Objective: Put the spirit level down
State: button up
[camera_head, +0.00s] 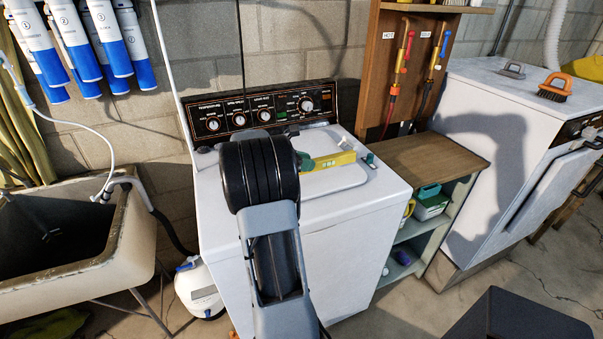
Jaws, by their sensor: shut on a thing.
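The yellow spirit level (335,160) shows over the lid on top of the white washing machine (360,204). It lies roughly level, with its left end near my arm. A green part (307,164) shows at that left end. I cannot tell whether the level touches the lid or is held just above it. My arm's black joint covers most of my gripper; only a small grey part of it (302,157) shows at the level's left end, and it is shut on the level. The fingertips are not clearly visible.
The machine's control panel (260,110) rises behind the lid. A small dark-green item (370,160) sits at the lid's right. A wooden-topped shelf (428,160) stands right of the machine, a utility sink (80,260) left. A dryer (510,130) with an orange brush (555,86) is further right.

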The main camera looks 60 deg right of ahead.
aim_at(302, 173)
jog(key=shift+w+f, duration=0.35)
jog(key=shift+f, duration=0.1)
jog(key=shift+w+f, duration=0.15)
jog(key=shift+f, duration=0.75)
jog(key=shift+w+f, duration=0.15)
jog(key=shift+f, duration=0.75)
jog(key=shift+f, duration=0.1)
jog(key=o, duration=1)
jog(key=shift+f, duration=0.1)
jog(key=shift+c, duration=0.2)
